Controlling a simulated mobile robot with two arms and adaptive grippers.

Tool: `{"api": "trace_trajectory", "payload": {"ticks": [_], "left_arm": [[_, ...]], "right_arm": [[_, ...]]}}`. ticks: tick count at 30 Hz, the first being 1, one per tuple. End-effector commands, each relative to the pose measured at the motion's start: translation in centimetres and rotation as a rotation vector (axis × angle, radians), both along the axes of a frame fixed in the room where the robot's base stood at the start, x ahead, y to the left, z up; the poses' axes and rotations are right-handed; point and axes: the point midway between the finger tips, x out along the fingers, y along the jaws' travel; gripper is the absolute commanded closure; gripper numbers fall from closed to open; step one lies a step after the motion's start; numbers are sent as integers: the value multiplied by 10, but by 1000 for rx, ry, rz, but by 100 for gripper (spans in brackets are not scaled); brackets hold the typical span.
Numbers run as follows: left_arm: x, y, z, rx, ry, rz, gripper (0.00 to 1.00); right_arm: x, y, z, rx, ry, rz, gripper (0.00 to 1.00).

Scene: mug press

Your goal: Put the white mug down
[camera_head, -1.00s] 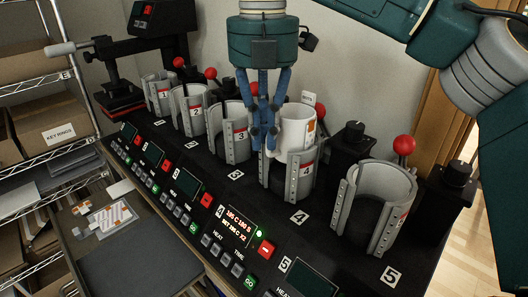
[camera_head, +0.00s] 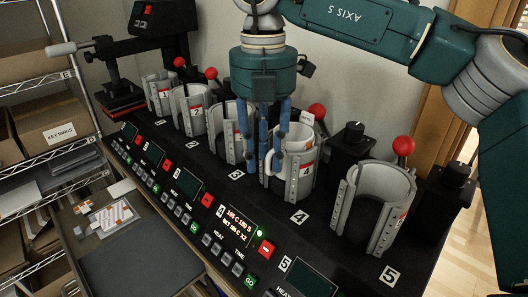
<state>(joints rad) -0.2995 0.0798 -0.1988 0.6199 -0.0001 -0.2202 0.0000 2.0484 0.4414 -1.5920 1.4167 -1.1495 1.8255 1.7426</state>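The white mug (camera_head: 297,136) sits upright in the curved grey clamp of press station 4 (camera_head: 302,185). Its upper part shows above the clamp, and the lower part is hidden by the clamp wall. My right gripper (camera_head: 265,165) points down just left of the mug, in front of the clamp's left side. Its blue fingers are spread apart with a clear gap between them, and they hold nothing that I can see. The right finger overlaps the mug's left edge in the picture; I cannot tell if it touches. My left gripper is not in view.
Empty clamps of station 5 (camera_head: 375,205), station 3 (camera_head: 226,135) and station 2 (camera_head: 188,110) stand on either side. Red knobs (camera_head: 403,146) rise behind the clamps. The station 4 display (camera_head: 239,227) is lit. A shelf with boxes (camera_head: 50,125) is at left.

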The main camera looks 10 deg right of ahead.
Motion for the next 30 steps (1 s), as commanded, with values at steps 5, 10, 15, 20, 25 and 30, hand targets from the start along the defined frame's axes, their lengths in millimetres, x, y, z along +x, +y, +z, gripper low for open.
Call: {"api": "trace_trajectory", "payload": {"ticks": [5,10,15,20,25,30], "left_arm": [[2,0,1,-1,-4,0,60],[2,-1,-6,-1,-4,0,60],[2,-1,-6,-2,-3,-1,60],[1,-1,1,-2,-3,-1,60],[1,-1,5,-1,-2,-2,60],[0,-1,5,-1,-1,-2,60]], "right_arm": [[0,0,6,0,-1,0,70],[1,1,34,2,-4,0,70],[2,2,74,1,-3,-1,70],[2,1,106,-3,-2,-1,70],[3,1,120,-2,1,0,70],[3,1,122,0,1,1,70]]}}
